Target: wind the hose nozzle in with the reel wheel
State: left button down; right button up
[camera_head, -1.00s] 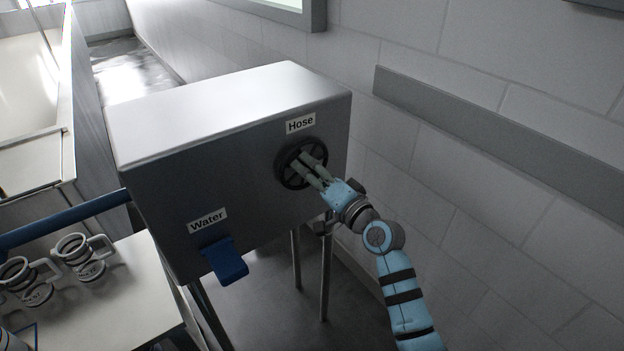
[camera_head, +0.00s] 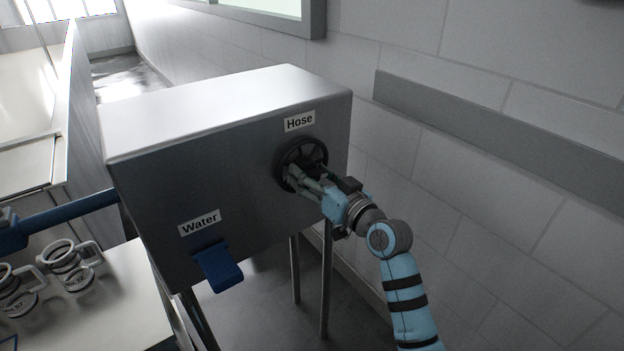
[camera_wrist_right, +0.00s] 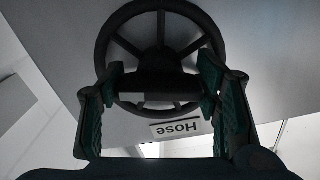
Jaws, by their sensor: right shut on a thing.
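The black spoked reel wheel (camera_head: 300,144) sits on the front of the grey metal box, under the "Hose" label. My right gripper (camera_head: 294,178) is shut on the wheel, at its lower left part in the head view. In the right wrist view the two green-padded fingers (camera_wrist_right: 165,98) stand on either side of a dark bar of the wheel (camera_wrist_right: 160,12). The dark blue hose (camera_head: 70,211) comes out of the box's left side. A thicker blue piece, seemingly the hose nozzle (camera_head: 10,236), shows at the left edge, partly cut off. My left gripper is out of view.
The metal box (camera_head: 220,105) stands on legs near the brick wall (camera_head: 530,190). A blue water lever (camera_head: 219,267) juts from its front.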

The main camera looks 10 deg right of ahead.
jog(key=shift+f+n, duration=0.15)
jog(key=shift+n, duration=0.25)
jog(key=o, duration=1.2)
jog(key=shift+c, duration=0.2)
jog(key=v, duration=1.2)
